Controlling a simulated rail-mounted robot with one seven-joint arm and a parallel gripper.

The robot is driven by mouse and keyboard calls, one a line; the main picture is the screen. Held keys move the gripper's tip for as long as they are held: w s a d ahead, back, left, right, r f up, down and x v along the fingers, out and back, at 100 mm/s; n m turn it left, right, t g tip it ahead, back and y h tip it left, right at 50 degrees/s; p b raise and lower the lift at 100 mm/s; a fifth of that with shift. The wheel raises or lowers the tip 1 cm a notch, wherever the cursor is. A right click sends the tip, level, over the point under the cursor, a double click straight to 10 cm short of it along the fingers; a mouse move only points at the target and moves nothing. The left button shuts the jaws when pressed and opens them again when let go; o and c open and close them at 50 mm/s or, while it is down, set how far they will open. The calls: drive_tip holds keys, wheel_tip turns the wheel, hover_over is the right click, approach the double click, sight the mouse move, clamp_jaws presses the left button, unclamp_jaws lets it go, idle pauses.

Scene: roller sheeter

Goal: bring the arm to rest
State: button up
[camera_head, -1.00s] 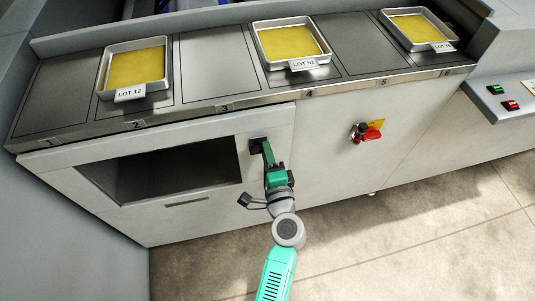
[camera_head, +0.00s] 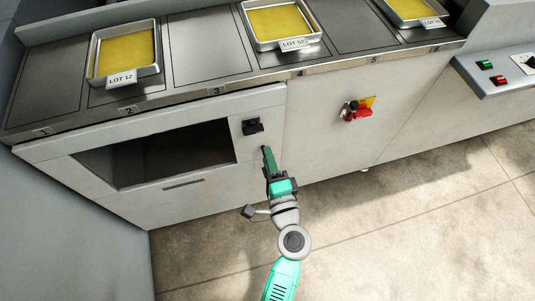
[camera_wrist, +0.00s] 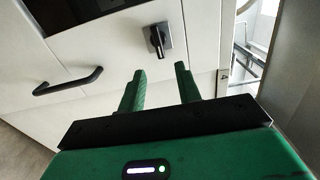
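My gripper (camera_head: 267,152) is in front of the cabinet's front panel, just below a black rotary knob (camera_head: 252,126) on a square plate. In the wrist view my gripper (camera_wrist: 160,72) has its two green fingers apart with nothing between them. The knob (camera_wrist: 157,40) shows beyond the fingertips, clear of them. My arm reaches up from the bottom of the head view.
Trays of yellow sheet labelled LOT 12 (camera_head: 126,52) and LOT 52 (camera_head: 280,22), plus a third at the right, sit on the numbered counter (camera_head: 205,90). A red handle (camera_head: 357,112) is on the front. A dark opening (camera_head: 165,155) is left. Open floor lies below.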

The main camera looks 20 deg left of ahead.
idle(0.7)
wheel_tip(320, 180, up, 33)
drive_tip(key=w+d+n+t+h+p, duration=0.1)
drive_tip(key=w+d+n+t+p, duration=0.3)
drive_tip(key=n, duration=0.6)
drive_tip(key=s+d+r+t+h+p, duration=0.1)
drive_tip(key=s+d+r+t+h, duration=0.15)
drive_tip(key=s+r, duration=0.45)
drive_tip(key=s+d+r+n+t+h+p, duration=0.1)
drive_tip(key=s+d+r+h+p, duration=0.15)
drive_tip(key=r, duration=0.75)
drive_tip(key=s+d+r+t+h+p, duration=0.15)
drive_tip(key=s+r+h, duration=0.25)
drive_tip(key=r, duration=0.5)
wheel_tip(320, 180, up, 38)
drive_tip(key=t+p, duration=0.1)
drive_tip(key=p, duration=3.6)
drive_tip(key=shift+s+d, duration=0.2)
drive_tip(key=shift+s, duration=0.15)
